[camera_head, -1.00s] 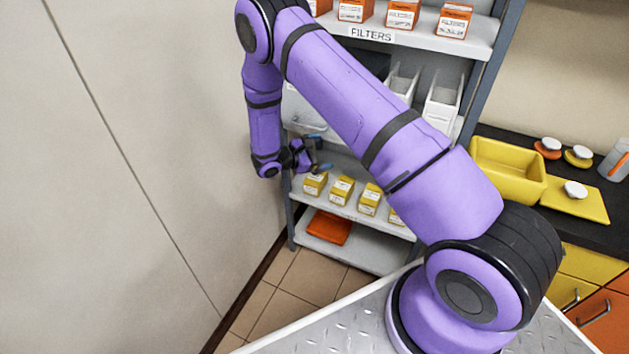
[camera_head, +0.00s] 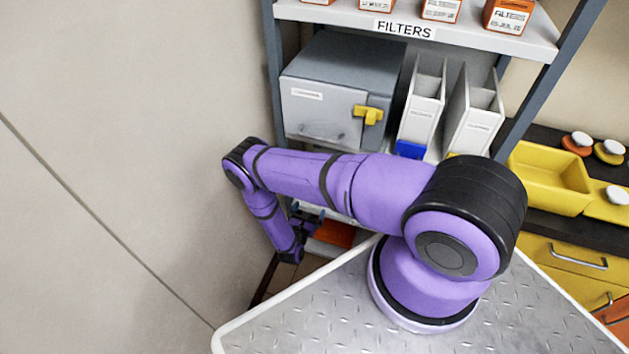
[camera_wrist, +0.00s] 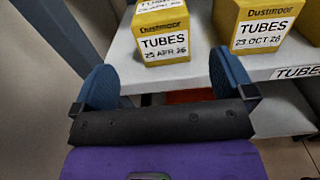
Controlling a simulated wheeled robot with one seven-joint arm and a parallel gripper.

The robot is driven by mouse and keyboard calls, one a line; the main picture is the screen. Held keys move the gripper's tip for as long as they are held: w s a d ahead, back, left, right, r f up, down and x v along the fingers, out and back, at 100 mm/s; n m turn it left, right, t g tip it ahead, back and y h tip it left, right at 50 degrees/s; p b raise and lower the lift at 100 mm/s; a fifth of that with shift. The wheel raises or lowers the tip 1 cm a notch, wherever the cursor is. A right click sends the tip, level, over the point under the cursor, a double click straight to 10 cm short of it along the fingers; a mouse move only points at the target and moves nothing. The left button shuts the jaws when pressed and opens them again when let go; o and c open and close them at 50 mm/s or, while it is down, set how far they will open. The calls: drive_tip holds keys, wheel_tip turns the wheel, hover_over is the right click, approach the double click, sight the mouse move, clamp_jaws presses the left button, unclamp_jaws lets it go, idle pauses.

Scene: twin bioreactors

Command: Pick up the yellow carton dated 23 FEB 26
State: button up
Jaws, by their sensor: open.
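In the wrist view a yellow carton (camera_wrist: 164,47) stands on a white shelf, its label reading TUBES 25 APR 26. To its right a second yellow carton (camera_wrist: 255,28) reads TUBES, apparently 23 OCT 26. A third yellow carton (camera_wrist: 311,22) is cut off at the right edge, its date out of view. No label reading 23 FEB 26 is visible. My gripper (camera_wrist: 164,82) is open and empty, its blue fingers in front of the shelf edge, apart from the cartons. In the head view my gripper (camera_head: 308,224) is low by the shelf unit, and my arm hides the carton row.
Above are a grey cabinet (camera_head: 335,95), white file holders (camera_head: 424,105) and the FILTERS shelf (camera_head: 345,15) with orange boxes. An orange item (camera_head: 335,234) lies low down. A shelf post (camera_wrist: 62,35) stands left of the cartons. A wall (camera_head: 120,150) fills the left.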

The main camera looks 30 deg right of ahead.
drive_tip(key=x, duration=0.5)
drive_tip(key=shift+w+d+f, duration=0.15)
drive_tip(key=shift+w+f, duration=0.05)
drive_tip(key=shift+x, duration=2.7)
drive_tip(key=shift+s, duration=0.1)
drive_tip(key=shift+c, duration=0.5)
drive_tip(key=shift+r, duration=0.1)
drive_tip(key=c, duration=0.9)
